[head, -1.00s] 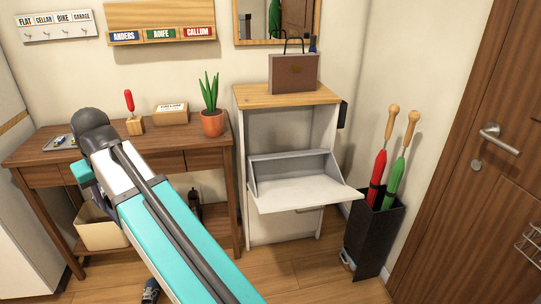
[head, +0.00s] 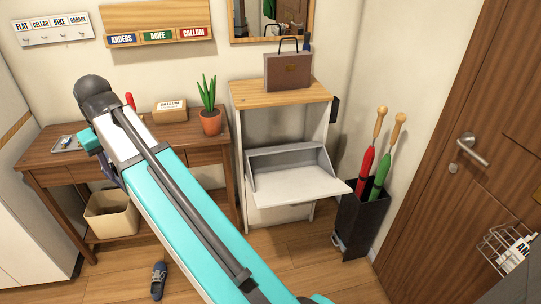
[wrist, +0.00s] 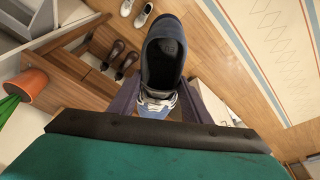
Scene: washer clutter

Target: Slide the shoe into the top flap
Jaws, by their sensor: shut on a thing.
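A dark blue shoe with a pale toe and laces (wrist: 165,60) is in my gripper (wrist: 160,103), its opening facing the wrist camera. The fingers are shut on both sides of it. In the head view the held shoe and fingertips are hidden behind my arm, which reaches toward the left table. The white shoe cabinet (head: 239,165) stands right of the table. Its top flap (head: 300,188) is tilted open toward the room, with a grey tray interior. The flap below it (head: 280,214) looks shut. My gripper is apart from the cabinet.
A brown bag (head: 288,71) stands on the cabinet. A black umbrella stand (head: 358,228) is close to the flap's right. A potted plant (head: 210,122) is on the table (head: 42,155). Another blue shoe (head: 158,281) lies on the floor, near a beige bin (head: 110,218).

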